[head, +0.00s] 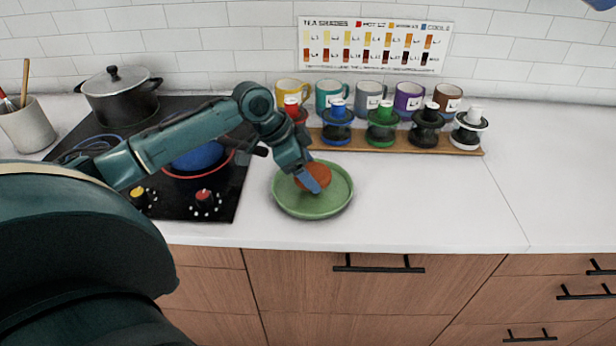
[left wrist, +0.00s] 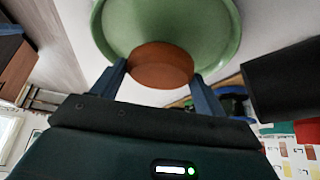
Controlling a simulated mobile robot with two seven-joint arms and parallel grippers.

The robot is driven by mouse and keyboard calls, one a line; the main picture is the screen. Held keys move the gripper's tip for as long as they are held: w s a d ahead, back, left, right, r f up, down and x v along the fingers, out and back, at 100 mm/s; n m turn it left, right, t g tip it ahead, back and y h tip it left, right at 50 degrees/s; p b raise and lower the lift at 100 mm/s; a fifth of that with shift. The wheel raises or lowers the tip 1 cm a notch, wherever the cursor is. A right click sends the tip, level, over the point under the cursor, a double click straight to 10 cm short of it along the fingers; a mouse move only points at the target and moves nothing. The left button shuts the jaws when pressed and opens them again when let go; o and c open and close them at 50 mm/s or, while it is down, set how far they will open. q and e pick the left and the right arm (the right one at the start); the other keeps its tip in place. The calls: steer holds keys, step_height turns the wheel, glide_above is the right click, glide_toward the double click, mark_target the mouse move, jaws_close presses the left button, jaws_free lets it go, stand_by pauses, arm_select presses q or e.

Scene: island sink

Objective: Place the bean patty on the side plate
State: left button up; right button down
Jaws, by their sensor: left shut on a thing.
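The bean patty (head: 318,172) is a round reddish-brown disc. It is over the green side plate (head: 287,200), inside its rim as the head view shows it. My left gripper (head: 312,180) is shut on the patty. In the left wrist view the patty (left wrist: 160,66) sits between the two blue fingers (left wrist: 158,82), with the plate (left wrist: 215,30) just beyond it. I cannot tell whether the patty touches the plate.
A black cooktop (head: 222,200) with a pot (head: 120,95) and a blue pan (head: 200,152) is at left. The white counter (head: 430,200) right of the plate is clear.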

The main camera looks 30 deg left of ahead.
arm_select(q)
steer(key=shift+f, duration=1.45)
steer(key=o, duration=1)
steer(key=v, duration=1.2)
